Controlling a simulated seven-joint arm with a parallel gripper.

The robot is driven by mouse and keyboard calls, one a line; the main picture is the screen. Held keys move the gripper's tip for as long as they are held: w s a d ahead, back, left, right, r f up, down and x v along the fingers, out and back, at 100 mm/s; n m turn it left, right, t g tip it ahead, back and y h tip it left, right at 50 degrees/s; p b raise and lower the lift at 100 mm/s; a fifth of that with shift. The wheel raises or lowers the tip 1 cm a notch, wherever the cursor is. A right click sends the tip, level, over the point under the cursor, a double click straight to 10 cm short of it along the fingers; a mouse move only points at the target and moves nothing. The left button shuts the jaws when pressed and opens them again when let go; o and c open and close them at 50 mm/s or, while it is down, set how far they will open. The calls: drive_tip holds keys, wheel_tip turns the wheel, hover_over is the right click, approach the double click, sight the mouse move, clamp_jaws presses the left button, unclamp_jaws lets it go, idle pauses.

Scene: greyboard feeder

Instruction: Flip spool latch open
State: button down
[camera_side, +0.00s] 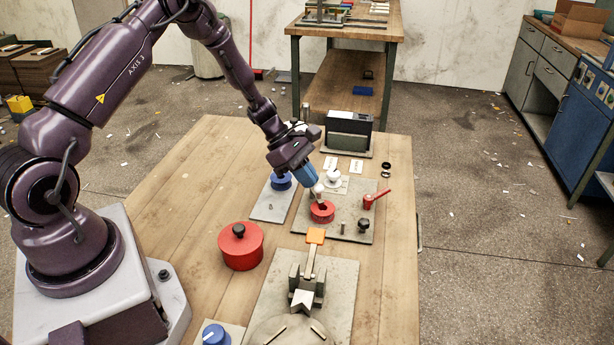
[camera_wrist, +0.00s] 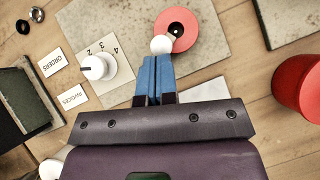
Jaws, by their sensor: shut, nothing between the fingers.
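A red round part (camera_side: 322,211), spool-like with a dark centre hole, sits on a grey plate (camera_side: 343,230). It also shows in the wrist view (camera_wrist: 176,29). A white ball (camera_side: 318,188) stands by its top edge, at my fingertips; in the wrist view the ball (camera_wrist: 162,45) overlaps the red part's rim. My gripper (camera_side: 315,184) has blue fingers, shut together with nothing between them. In the wrist view the fingertips (camera_wrist: 155,58) meet the ball's near side; I cannot tell whether they touch it. No label marks the spool latch; I cannot tell which part it is.
A red lever (camera_side: 375,198) and black knob (camera_side: 364,225) stand on the same plate. A white dial (camera_wrist: 96,67) is beside my fingers. An orange-tipped lever (camera_side: 315,236), red lidded pot (camera_side: 241,246) and dark box (camera_side: 348,129) stand around. The table's right side is clear.

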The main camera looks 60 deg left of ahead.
drive_tip(key=shift+n, duration=0.3)
drive_tip(key=n, duration=0.1)
drive_tip(key=n+t+y, duration=0.1)
drive_tip(key=n+t, duration=0.1)
drive_tip(key=n, duration=0.1)
drive_tip(key=shift+w+d+y, duration=0.25)
drive_tip(key=shift+d+y, duration=0.15)
drive_tip(key=shift+w+d+t, duration=0.15)
drive_tip(key=shift+w+t, duration=0.1)
drive_tip(key=shift+t, duration=0.05)
drive_tip(key=shift+w+d, duration=0.1)
drive_tip(key=shift+w, duration=0.05)
drive_tip(key=shift+w+d+f, duration=0.1)
drive_tip(key=shift+d, duration=0.15)
idle(0.9)
drive_tip(key=shift+s+a, duration=0.3)
drive_tip(key=shift+a, duration=0.65)
